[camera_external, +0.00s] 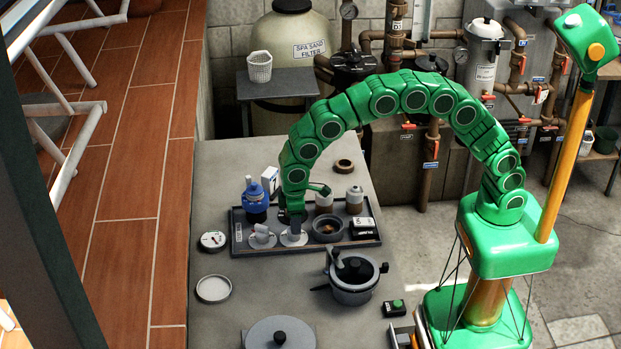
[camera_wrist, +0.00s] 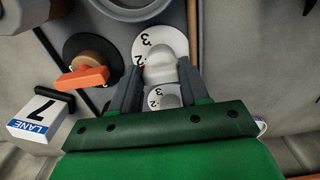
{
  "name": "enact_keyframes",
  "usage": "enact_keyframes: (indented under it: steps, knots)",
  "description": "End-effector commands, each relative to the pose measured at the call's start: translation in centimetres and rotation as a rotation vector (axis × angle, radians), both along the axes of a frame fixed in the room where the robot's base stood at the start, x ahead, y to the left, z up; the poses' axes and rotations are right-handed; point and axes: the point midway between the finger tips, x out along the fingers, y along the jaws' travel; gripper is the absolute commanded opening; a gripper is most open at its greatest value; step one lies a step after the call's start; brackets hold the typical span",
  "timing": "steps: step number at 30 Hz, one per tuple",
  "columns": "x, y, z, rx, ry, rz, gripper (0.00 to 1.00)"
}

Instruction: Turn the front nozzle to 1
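Two grey nozzles on white dials stand on the dark tray (camera_external: 240,247) in the external view, a left one (camera_external: 262,237) and a right one (camera_external: 293,238). My gripper (camera_external: 292,213) is low over the right one. In the wrist view my gripper (camera_wrist: 161,78) has a finger on each side of a rounded grey nozzle (camera_wrist: 162,66). I cannot tell whether the fingers press on it. The dial (camera_wrist: 160,37) beyond shows 3 and 2. A second numbered dial (camera_wrist: 157,100) with a pale knob shows between the fingers, nearer the palm. No 1 is readable.
A lidded pot (camera_external: 352,275) stands in front.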

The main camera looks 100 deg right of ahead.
Motion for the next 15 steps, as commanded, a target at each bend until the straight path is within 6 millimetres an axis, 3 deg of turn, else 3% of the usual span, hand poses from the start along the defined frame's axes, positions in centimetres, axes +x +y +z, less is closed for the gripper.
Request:
enact_keyframes:
  steps: [1, 6, 15]
  knots:
    - [0.00, 0.00, 0.01, 0.000, 0.000, 0.000, 0.36]
    - [0.00, 0.00, 0.01, 0.000, 0.000, 0.000, 0.14]
    - [0.02, -0.03, 0.03, 0.000, 0.000, 0.046, 0.14]
